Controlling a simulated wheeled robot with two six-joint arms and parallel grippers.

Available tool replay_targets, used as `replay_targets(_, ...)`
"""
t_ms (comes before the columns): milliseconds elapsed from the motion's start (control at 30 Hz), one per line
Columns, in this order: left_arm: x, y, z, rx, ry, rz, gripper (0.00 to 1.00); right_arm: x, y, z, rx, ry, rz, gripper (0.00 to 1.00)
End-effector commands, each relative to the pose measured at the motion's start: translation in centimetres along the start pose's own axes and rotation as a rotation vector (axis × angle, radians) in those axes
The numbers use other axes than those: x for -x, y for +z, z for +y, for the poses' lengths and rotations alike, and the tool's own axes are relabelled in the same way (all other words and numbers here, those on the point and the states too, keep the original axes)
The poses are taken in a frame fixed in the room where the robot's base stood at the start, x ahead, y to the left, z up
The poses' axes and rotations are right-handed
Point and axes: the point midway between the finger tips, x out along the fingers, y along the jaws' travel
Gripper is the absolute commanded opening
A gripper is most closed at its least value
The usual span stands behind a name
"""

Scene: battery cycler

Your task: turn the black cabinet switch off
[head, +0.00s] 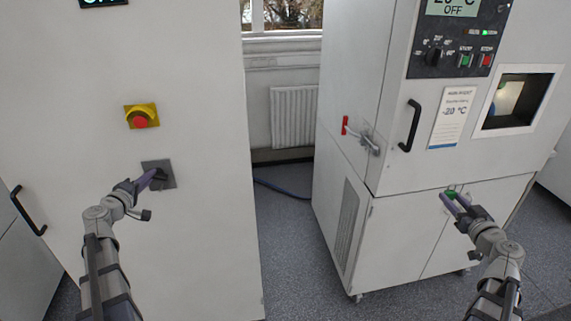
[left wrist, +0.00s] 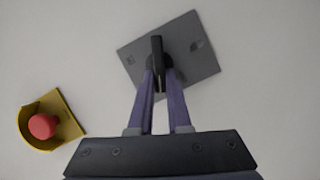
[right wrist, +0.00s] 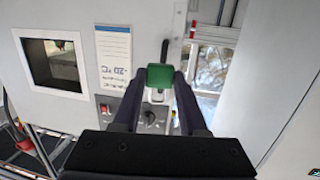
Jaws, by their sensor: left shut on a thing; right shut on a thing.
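The black cabinet switch (left wrist: 157,58) is a black lever knob on a square grey plate (left wrist: 205,66) on the white cabinet front. In the head view the plate (head: 170,168) is below the yellow and red button. My left gripper (head: 155,180) is at the switch, with its purple fingers (left wrist: 157,88) closed on the lever from both sides. In the left wrist view the lever stands nearly upright while the plate appears tilted. The plate's marks are too small to read. My right gripper (head: 454,203) is shut on a small green block (right wrist: 160,76), away from the switch.
A red emergency button on a yellow base (head: 142,117) sits above the switch. A temperature chamber (head: 400,60) with a handle, window and panel stands at right. A gap of grey floor (head: 285,230) with a blue hose separates the cabinets.

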Motion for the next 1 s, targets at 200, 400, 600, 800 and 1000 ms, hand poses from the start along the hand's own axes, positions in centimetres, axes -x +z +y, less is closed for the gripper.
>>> replay_targets(200, 0.0, 0.3, -0.8, 0.154, 0.063, -0.003, 0.00, -0.3, 2.2, 0.0, 0.000, 0.000, 0.000, 0.02)
replay_targets(400, 0.0, 0.3, -1.0, 0.262, 0.107, -0.003, 0.00, -0.4, 3.2, 0.0, 0.000, 0.000, 0.000, 0.02)
replay_targets(600, 0.0, 0.3, -1.0, 0.329, 0.135, -0.002, 0.00, -0.5, 3.9, 0.0, 0.000, 0.000, 0.000, 0.02)
replay_targets(800, 0.0, 0.3, -0.9, 0.359, 0.146, -0.002, 0.00, -0.5, 4.1, 0.0, 0.000, 0.000, 0.000, 0.02)
replay_targets(1000, 0.0, 0.2, -0.9, 0.366, 0.149, -0.002, 0.00, -0.5, 4.1, 0.0, 0.000, 0.000, 0.000, 0.02)
